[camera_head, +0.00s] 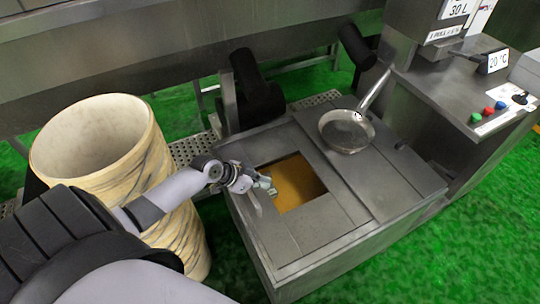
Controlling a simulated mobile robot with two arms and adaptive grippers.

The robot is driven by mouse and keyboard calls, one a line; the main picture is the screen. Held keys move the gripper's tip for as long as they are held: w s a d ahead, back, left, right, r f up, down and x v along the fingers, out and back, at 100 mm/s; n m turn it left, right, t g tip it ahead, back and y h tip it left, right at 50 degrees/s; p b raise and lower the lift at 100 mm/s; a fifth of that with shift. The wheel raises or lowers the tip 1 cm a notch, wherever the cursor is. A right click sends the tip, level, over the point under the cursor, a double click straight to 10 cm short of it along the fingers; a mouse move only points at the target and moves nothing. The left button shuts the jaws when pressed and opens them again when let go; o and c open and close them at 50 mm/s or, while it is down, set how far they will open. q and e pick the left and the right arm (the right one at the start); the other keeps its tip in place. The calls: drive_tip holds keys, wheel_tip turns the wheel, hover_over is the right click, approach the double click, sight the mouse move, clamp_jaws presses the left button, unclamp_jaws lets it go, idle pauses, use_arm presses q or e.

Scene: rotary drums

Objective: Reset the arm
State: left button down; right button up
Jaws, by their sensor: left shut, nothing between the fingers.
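My left arm comes in from the left, passing in front of the tall drum. My left gripper (268,187) is shut and empty. It is over the left edge of a square opening in the metal box top, where an orange-brown surface (296,181) shows inside. I cannot tell how high above the opening the fingertips are. My right gripper is not in view.
A tall, open, cream-coloured drum (100,135) stands at the left, close to my left arm. A metal pan (346,130) rests on the box top (375,185). A control panel with coloured buttons (488,112) is at the right. Green floor (450,250) is clear at the lower right.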

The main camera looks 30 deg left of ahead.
use_arm(q)
drive_tip(key=v, duration=0.6)
drive_tip(key=shift+s+d+f, duration=0.15)
drive_tip(key=shift+s, duration=0.2)
drive_tip(key=s+a+f+n+g+y, duration=0.15)
drive_tip(key=s+f, duration=0.25)
drive_tip(key=f, duration=0.5)
drive_tip(key=s+a+f+n+y, duration=0.1)
drive_tip(key=s+a+f+n, duration=0.1)
drive_tip(key=s+f, duration=0.45)
drive_tip(key=s+a+f+n+g+y, duration=0.1)
drive_tip(key=s+f+y, duration=0.15)
drive_tip(key=f, duration=0.75)
drive_tip(key=s+d+f+g, duration=0.1)
drive_tip(key=s+d+f, duration=0.4)
drive_tip(key=s, duration=0.3)
drive_tip(key=s+d+f+g, duration=0.1)
drive_tip(key=s+d+f, duration=0.3)
drive_tip(key=s, duration=0.4)
drive_tip(key=s+d+f+m+g, duration=0.1)
drive_tip(key=s+d+f, duration=0.4)
drive_tip(key=s, duration=0.3)
drive_tip(key=shift+d+f+g+h, duration=0.3)
drive_tip(key=shift+d+g+h, duration=0.1)
drive_tip(key=shift+d, duration=0.25)
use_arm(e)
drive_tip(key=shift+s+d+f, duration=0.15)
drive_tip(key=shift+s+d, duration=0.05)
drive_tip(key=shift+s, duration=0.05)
